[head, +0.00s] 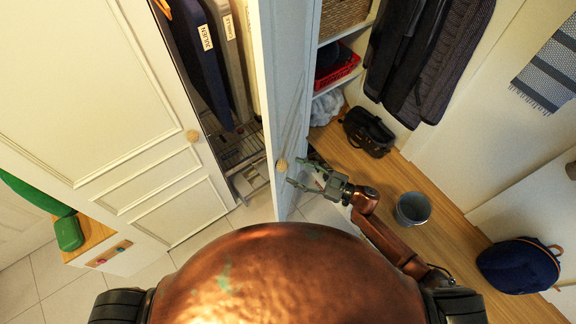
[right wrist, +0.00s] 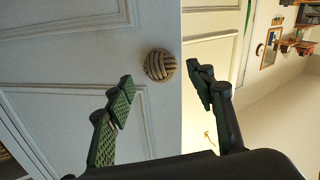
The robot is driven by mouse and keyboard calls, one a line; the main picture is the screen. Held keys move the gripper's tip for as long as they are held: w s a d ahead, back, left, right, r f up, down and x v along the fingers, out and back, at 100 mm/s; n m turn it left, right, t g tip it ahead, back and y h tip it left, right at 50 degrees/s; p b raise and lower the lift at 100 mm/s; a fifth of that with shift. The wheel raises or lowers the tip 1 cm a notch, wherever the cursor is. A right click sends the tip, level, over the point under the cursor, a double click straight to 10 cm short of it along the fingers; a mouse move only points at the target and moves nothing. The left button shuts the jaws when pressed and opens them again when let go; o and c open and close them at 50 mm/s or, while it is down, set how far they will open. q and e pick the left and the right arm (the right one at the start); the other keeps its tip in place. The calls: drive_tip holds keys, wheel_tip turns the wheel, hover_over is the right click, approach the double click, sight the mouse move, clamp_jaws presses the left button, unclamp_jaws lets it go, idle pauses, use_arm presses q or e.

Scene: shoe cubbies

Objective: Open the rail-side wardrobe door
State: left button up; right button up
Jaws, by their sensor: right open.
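The wardrobe has two pale panelled doors. The left door (head: 100,90) looks closed, with a round knob (head: 192,135) near its right edge. The other door (head: 277,80) stands swung out, seen nearly edge-on, with its own round woven knob (head: 282,164). My right gripper (head: 301,174) is open beside this knob, on the right side of the door. In the right wrist view the knob (right wrist: 160,65) appears between the open fingertips (right wrist: 166,82), just beyond them, with nothing gripped. My left gripper is not in view.
Labelled garment bags (head: 222,60) hang inside the wardrobe above a wire rack (head: 240,150). To the right, a wooden bench (head: 450,210) carries a dark bag (head: 368,132) and a grey bucket (head: 412,209). Dark coats (head: 425,60) hang above. A blue backpack (head: 518,265) lies at the right.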

drive_tip(key=shift+x, duration=2.1)
drive_tip(key=shift+c, duration=0.3)
drive_tip(key=shift+w, duration=0.1)
clamp_jaws()
